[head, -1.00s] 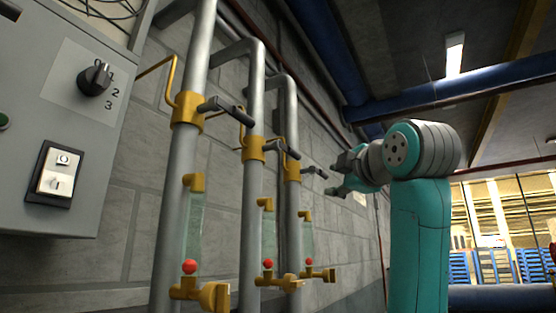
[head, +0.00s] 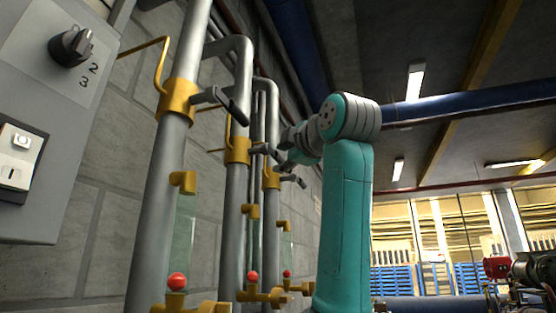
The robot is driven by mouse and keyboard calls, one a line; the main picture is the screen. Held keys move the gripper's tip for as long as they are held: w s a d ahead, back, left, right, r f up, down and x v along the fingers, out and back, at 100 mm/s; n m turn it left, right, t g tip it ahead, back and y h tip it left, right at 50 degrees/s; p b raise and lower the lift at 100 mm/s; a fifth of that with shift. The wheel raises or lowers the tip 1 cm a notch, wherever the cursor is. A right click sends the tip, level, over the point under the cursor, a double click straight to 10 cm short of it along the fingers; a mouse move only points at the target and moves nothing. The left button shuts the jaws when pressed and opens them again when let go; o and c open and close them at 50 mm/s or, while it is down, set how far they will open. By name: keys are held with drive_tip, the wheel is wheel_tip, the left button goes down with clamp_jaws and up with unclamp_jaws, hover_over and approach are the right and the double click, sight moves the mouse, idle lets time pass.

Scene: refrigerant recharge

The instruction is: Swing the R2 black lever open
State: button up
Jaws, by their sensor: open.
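Three grey vertical pipes carry yellow valve collars with black levers. No R2 label is legible, so I cannot tell which lever is R2. The nearest lever (head: 232,104) sticks out from its collar (head: 178,101). The middle lever (head: 262,149) sticks out from the middle collar (head: 238,151). The far lever (head: 293,180) sticks out from the far collar (head: 271,179). My gripper (head: 284,149) is open and appears small, just right of the middle lever and above the far lever. It holds nothing visible. Contact with a lever cannot be made out.
A grey control box (head: 45,180) with a rotary knob (head: 72,46) stands at the left. Red-knobbed yellow taps (head: 177,284) sit low on the pipes. The block wall (head: 100,215) runs behind. Open hall space lies right of my arm, with red-and-dark machinery (head: 530,272) at the far right.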

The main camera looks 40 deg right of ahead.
drive_tip(key=shift+x, duration=1.45)
clamp_jaws()
